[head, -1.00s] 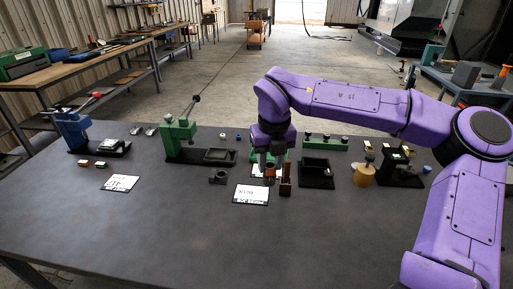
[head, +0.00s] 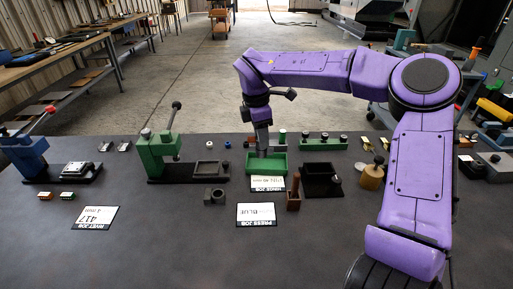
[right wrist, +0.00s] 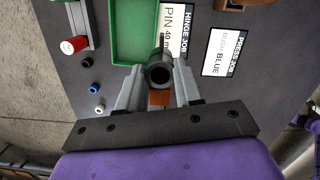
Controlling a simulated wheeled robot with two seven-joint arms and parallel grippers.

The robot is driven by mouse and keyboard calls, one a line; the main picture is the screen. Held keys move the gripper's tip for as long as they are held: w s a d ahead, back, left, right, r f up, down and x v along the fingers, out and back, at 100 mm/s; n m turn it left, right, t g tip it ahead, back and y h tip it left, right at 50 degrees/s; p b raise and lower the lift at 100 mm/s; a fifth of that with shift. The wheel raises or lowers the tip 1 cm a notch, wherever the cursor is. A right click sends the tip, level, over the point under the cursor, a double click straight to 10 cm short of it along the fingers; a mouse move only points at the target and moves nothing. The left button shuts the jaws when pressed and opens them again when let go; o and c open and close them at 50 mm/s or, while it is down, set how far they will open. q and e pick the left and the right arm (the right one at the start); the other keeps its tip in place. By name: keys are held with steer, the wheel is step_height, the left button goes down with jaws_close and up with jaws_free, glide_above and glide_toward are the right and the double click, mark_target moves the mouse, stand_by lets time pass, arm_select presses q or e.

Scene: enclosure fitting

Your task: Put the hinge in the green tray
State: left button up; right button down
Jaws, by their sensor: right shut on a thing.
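The green tray (head: 280,164) stands on the dark table near the middle of the head view. It also shows in the right wrist view (right wrist: 122,55), just beyond my fingers, and looks empty in its visible part. My right gripper (head: 263,148) points down over the tray. In the right wrist view my right gripper (right wrist: 158,88) is shut on the hinge (right wrist: 159,72), a dark grey barrel with an open round end and a brown part below it. The hinge overlaps the tray's near edge there; its height above the tray is unclear. My left gripper is not in view.
Two job cards (head: 267,183) (head: 257,214) lie before the tray. A wooden block with a pin (head: 293,197) stands to their right. A green press (head: 160,150) stands left, and a black tray (head: 322,180) right. The table's front is clear.

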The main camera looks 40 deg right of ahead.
steer(key=w+f+p, duration=0.1)
steer(key=f, duration=0.2)
steer(key=w+d+f+p, duration=0.1)
steer(key=w+f, duration=0.1)
steer(key=f, duration=0.1)
steer(key=w+d+f+p, duration=0.1)
steer(key=w+f, duration=0.1)
steer(key=f, duration=0.1)
steer(key=shift+w+d, duration=0.2)
steer(key=shift+d, duration=0.05)
steer(key=shift+f, duration=0.4)
steer(key=c, duration=0.8)
jaws_free()
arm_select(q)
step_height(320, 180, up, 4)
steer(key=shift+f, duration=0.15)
arm_select(e)
steer(key=shift+o, duration=0.2)
